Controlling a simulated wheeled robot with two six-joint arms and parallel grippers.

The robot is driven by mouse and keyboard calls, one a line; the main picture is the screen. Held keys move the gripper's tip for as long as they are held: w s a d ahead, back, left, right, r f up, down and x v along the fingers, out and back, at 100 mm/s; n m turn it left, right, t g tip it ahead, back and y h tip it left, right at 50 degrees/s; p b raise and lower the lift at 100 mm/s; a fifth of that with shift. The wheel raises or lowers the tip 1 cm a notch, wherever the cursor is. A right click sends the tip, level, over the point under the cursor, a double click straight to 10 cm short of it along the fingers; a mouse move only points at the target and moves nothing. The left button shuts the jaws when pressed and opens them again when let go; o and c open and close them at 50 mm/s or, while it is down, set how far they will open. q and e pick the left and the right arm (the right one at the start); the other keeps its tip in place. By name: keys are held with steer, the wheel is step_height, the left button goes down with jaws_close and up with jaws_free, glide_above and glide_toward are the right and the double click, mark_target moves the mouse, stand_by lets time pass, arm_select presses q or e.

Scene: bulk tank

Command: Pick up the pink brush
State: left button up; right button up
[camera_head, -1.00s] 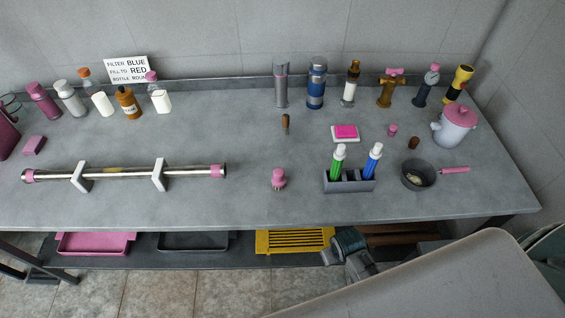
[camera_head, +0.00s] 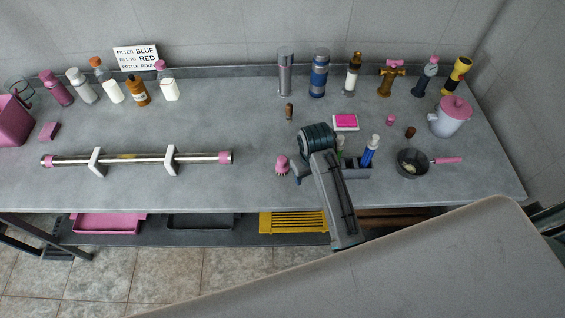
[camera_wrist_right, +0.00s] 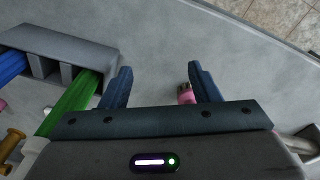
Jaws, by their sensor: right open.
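The pink brush (camera_head: 282,165) stands on the grey bench, left of the pen holder in the head view. My right gripper (camera_head: 296,170) is low over the bench just right of the brush, with its fingers partly hidden by its own wrist. In the right wrist view the right gripper (camera_wrist_right: 160,72) is open, with bare bench between its fingertips. A small part of the brush (camera_wrist_right: 185,94) shows there close to the inner side of the right-hand finger; the gripper body hides the rest. I cannot tell whether they touch. My left gripper is not in view.
The grey pen holder (camera_head: 358,172) with a green and a blue marker (camera_head: 370,150) stands close to my right gripper, partly behind my arm. A dark pan (camera_head: 412,164) lies further right. A rod on white stands (camera_head: 130,160) lies left. Bench between rod and brush is clear.

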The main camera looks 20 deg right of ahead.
glide_toward(282, 158)
steer(key=s+d+f, duration=0.2)
steer(key=d, duration=0.1)
steer(key=shift+n+g, duration=0.5)
steer(key=shift+g, duration=0.1)
steer(key=w+a, duration=0.1)
steer(key=w+a+r, duration=0.1)
steer(key=shift+w+a+r, duration=0.25)
steer(key=shift+w+r, duration=0.1)
steer(key=shift+w+a+p, duration=0.15)
steer(key=shift+p, duration=0.15)
step_height(282, 158, down, 5)
steer(key=shift+p, duration=0.75)
step_height(282, 158, down, 5)
steer(key=p, duration=0.2)
steer(key=shift+r+p, duration=0.1)
steer(key=shift+p, duration=0.2)
steer(key=shift+f, duration=0.3)
steer(key=c, duration=1.1)
